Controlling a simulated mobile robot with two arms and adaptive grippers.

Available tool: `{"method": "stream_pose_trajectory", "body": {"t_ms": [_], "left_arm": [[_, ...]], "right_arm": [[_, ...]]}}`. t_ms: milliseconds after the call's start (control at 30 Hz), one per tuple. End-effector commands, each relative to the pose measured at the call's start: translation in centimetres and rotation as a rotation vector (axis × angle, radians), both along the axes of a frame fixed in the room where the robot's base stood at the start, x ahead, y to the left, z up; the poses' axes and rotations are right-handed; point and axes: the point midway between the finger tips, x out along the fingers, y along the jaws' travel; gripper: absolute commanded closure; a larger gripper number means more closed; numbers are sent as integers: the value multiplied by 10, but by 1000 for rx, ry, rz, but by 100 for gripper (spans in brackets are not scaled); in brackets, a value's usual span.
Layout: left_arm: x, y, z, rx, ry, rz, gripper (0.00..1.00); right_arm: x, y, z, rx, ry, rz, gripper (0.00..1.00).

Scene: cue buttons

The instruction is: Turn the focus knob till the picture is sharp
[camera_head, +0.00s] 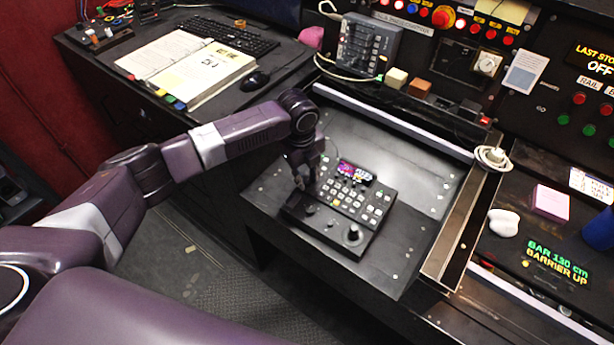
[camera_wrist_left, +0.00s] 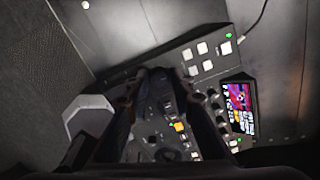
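A black control panel (camera_head: 336,238) lies on the dark desk surface, with rows of pale keys, small round knobs along its front left and a black joystick-like knob (camera_head: 353,234) at front right. Its small colour screen (camera_head: 355,172) is lit at the back; it also shows in the left wrist view (camera_wrist_left: 240,107), too small to judge how sharp it is. My left gripper (camera_head: 304,185) points down at the panel's left edge. In the left wrist view its dark fingers (camera_wrist_left: 154,76) reach over the panel. I cannot tell whether they grip a knob. Which knob is the focus knob is not legible.
A grey box with switches (camera_head: 366,44) and a cable stands behind the panel. A raised light rail (camera_head: 390,119) runs behind the desk surface. An open binder (camera_head: 190,65), a keyboard (camera_head: 228,34) and a mouse (camera_head: 255,80) lie at the left. The surface right of the panel is clear.

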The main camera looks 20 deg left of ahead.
Motion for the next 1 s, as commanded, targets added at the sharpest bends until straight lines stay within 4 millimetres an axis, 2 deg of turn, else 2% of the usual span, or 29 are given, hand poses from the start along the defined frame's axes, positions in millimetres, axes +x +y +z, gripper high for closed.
{"method": "stream_pose_trajectory", "body": {"t_ms": [100,333,467,567,800,1000], "left_arm": [[0,0,0,0,0,1,66],[0,0,0,0,0,1,66],[0,0,8,-1,-2,1,66],[-2,1,24,-1,-4,1,66],[-9,3,75,1,-4,-1,66],[-14,4,107,0,-3,1,66]], "right_arm": [[0,0,0,0,0,0,60],[1,-2,0,-2,0,2,60],[1,-2,0,-2,0,2,60],[1,-1,0,-1,0,1,60],[0,-1,0,-1,1,1,60],[0,0,0,0,1,1,60]]}}
